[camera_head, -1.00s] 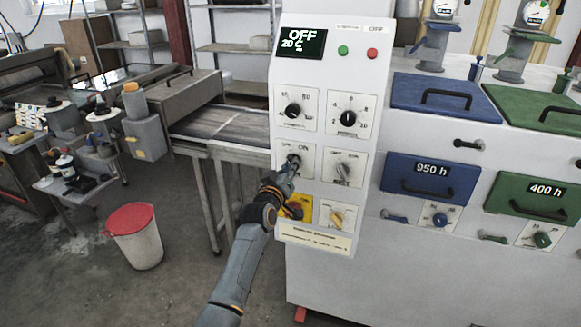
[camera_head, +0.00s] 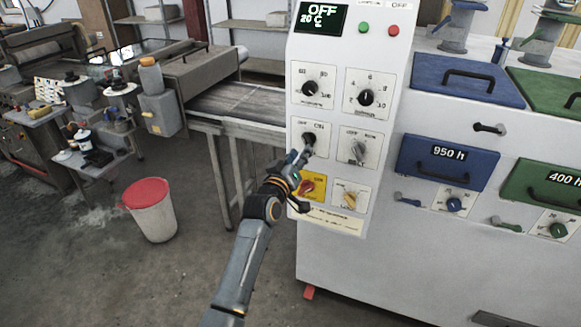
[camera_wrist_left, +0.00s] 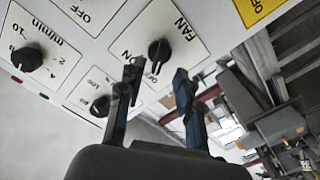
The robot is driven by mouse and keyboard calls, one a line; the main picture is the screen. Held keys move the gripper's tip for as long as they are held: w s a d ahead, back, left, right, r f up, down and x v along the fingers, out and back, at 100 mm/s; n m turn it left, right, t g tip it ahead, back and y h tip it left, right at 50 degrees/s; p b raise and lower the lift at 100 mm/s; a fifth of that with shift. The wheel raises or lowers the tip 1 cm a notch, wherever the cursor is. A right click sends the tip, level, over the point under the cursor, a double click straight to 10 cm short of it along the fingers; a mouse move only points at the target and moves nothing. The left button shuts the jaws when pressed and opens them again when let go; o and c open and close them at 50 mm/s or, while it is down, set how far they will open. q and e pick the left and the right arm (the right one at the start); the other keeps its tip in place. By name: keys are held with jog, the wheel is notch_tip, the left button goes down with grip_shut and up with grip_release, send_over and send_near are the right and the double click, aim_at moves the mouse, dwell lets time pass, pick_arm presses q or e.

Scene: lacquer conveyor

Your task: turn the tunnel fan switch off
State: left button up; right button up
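The fan switch is a black knob (camera_head: 309,143) on a white plate in the middle left of the control panel (camera_head: 339,118). In the left wrist view the knob (camera_wrist_left: 159,54) stands on a plate lettered FAN. Part of the plate's other lettering is hidden by a finger, and I cannot tell for sure which mark the knob points to. My left gripper (camera_head: 299,164) is just below and in front of the knob. In the left wrist view its two fingers (camera_wrist_left: 152,84) are apart, with nothing between them. My right gripper is not in view.
Close by on the panel are a grey switch (camera_head: 358,150), a red knob on a yellow plate (camera_head: 306,187) and a yellow knob (camera_head: 349,200). The display (camera_head: 319,18) reads OFF and 20 C. A bin with a red lid (camera_head: 150,208) stands on the floor at left.

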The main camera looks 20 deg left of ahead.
pick_arm(q)
jog(key=s, duration=0.6)
jog(key=shift+s+a, duration=0.15)
jog(key=shift+s, duration=0.15)
